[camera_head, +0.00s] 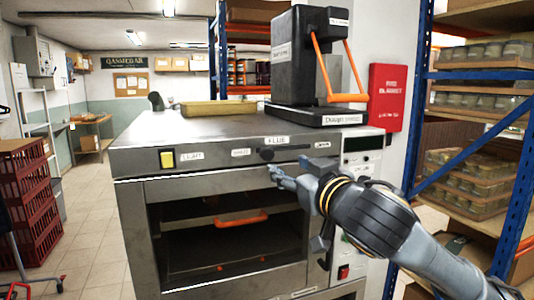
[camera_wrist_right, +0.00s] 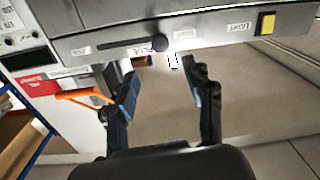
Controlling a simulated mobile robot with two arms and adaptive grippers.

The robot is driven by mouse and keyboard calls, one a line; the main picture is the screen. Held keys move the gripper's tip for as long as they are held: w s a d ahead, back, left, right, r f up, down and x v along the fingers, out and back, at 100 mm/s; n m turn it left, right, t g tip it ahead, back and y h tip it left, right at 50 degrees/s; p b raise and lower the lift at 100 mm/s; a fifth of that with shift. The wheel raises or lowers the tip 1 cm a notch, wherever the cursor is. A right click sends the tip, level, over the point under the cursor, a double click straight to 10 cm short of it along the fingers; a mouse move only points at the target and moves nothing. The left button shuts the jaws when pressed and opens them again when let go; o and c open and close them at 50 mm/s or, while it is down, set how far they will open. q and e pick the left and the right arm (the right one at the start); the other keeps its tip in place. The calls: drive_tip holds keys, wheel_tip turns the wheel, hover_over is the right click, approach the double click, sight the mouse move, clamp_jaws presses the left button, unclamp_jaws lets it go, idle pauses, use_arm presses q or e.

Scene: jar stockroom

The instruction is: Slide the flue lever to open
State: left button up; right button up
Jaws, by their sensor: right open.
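The flue lever is a dark knob (camera_head: 267,154) at the left end of a dark horizontal slot, under the FLUE label (camera_head: 277,140) on the oven's steel front panel. A small label stands left of the slot; an OPEN label (camera_head: 322,145) stands to its right. In the wrist view, turned upside down, the knob (camera_wrist_right: 160,43) shows at the slot's right end. My right gripper (camera_head: 283,174) is open and empty, just below and in front of the panel. In the wrist view its two fingers (camera_wrist_right: 163,78) are spread, apart from the knob. My left gripper is not in view.
The oven (camera_head: 215,190) has a yellow light switch (camera_head: 167,159) at left and an orange handle (camera_head: 241,219) below. A dark machine (camera_head: 300,60) with an orange lever stands on top. A blue-framed jar rack (camera_head: 480,140) is close at right; red crates (camera_head: 25,190) stand left.

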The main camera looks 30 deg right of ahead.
sight(269, 154)
drive_tip(key=p+x, duration=0.3)
drive_tip(key=x, duration=0.8)
drive_tip(key=shift+w, duration=0.2)
drive_tip(key=shift+p+x, duration=0.45)
drive_tip(key=shift+x, duration=0.4)
drive_tip(key=shift+f, duration=0.15)
drive_tip(key=shift+c, duration=0.2)
clamp_jaws()
